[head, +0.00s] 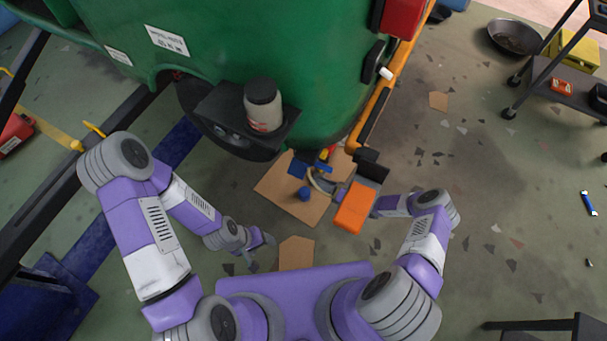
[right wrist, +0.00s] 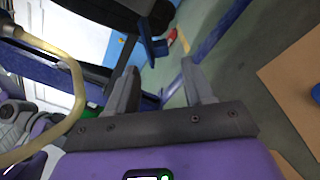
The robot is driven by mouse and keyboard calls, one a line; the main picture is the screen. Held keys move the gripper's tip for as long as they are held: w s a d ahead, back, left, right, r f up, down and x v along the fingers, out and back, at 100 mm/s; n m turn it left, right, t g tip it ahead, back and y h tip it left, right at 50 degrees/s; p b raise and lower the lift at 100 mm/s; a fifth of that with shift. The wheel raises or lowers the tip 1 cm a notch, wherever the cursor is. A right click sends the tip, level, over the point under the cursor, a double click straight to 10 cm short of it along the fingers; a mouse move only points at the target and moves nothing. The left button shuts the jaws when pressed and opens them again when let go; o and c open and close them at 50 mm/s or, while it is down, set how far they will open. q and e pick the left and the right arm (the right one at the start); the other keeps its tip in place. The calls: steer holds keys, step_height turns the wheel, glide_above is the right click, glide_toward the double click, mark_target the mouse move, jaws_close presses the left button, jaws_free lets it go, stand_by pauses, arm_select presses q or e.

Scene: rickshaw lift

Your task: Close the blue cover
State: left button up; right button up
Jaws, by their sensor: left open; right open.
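Several blue parts show below the green tank (head: 260,60) in the head view: a flat blue piece (head: 298,168) and a round blue piece (head: 304,194). I cannot tell for sure which is the blue cover. In the right wrist view a small blue part (right wrist: 152,46) stands just beyond the fingertips of my right gripper (right wrist: 161,80), which is open and empty. In the head view that gripper is largely hidden near an orange block. My left gripper (head: 264,241) is open and empty, low and left of the blue parts, apart from them.
A yellowish hose (head: 319,183) curves beside the blue parts; it also crosses the left of the right wrist view (right wrist: 68,75). An orange block (head: 355,207) is close to my right arm. A jar (head: 263,105) stands on a black ledge. Cardboard (head: 275,186) lies beneath.

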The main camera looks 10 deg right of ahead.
mark_target(301, 172)
steer(key=b+x, duration=0.1)
steer(key=x, duration=0.7)
